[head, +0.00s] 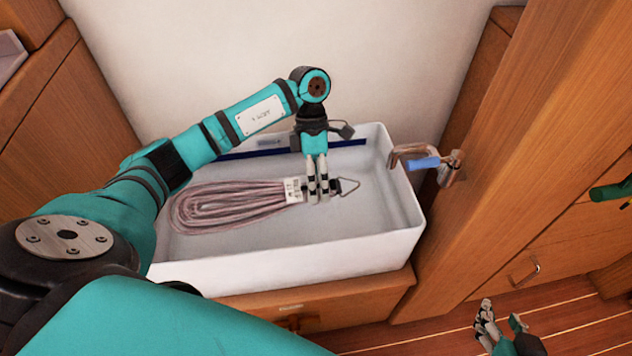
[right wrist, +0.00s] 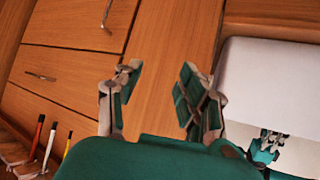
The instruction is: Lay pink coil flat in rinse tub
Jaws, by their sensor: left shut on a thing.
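The pink coil (head: 230,205) lies stretched out in long loops inside the white rinse tub (head: 290,262). A white tag (head: 293,190) wraps its right end, and a metal triangular ring sticks out beyond it. My left gripper (head: 318,196) points down into the tub, shut on the coil's right end between the tag and the ring. Whether the coil's whole length touches the tub floor I cannot tell. My right gripper (head: 502,318) is open and empty, low at the lower right, outside the tub; its spread fingers also show in the right wrist view (right wrist: 155,95).
Wooden drawers (right wrist: 75,60) and several upright tools (right wrist: 45,145) show in the right wrist view.

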